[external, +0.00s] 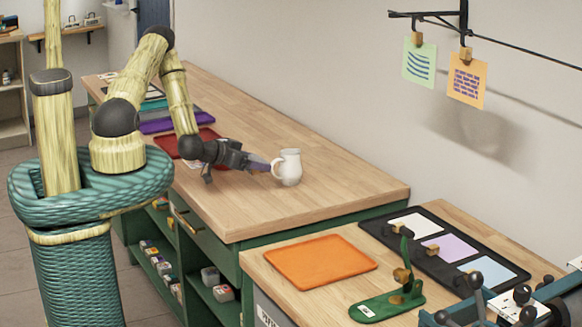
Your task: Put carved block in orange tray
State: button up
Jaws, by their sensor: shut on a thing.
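My gripper (262,166) is above the wooden counter, just left of a white mug (290,168). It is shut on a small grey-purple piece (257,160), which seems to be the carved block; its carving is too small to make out. The jaws partly hide it. The tip of the jaws is close to the mug's handle, and I cannot tell whether they touch. The orange tray (320,262) lies flat and empty on the nearer, separate wooden table, to the right of and nearer than my gripper.
A red tray (190,143) and a purple one (168,122) lie farther back on the counter. A dark rack with pale sheets (410,224), a green stand (385,306) and a press with black knobs (480,300) flank the orange tray. Cards hang above.

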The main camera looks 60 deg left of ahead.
jog(key=w+d, duration=0.1)
jog(key=d, duration=0.4)
jog(key=w+d+f, duration=0.1)
jog(key=d, duration=0.4)
jog(key=w+d+f, duration=0.1)
jog(key=w+d, duration=0.1)
jog(key=d, duration=0.3)
jog(key=shift+d+f, duration=0.1)
jog(key=shift+d, duration=0.45)
jog(key=a, duration=0.4)
jog(key=s+a+r, duration=0.1)
jog(key=a, duration=0.3)
jog(key=s+a, duration=0.1)
jog(key=a, duration=0.3)
jog(key=shift+s+a+r, duration=0.1)
jog(key=shift+a+r, duration=0.2)
jog(key=shift+r, duration=0.05)
jog(key=s+a+r, duration=0.1)
jog(key=s+a, duration=0.6)
jog(key=a, duration=0.4)
jog(key=shift+s+r, duration=0.4)
jog(key=shift+f, duration=0.1)
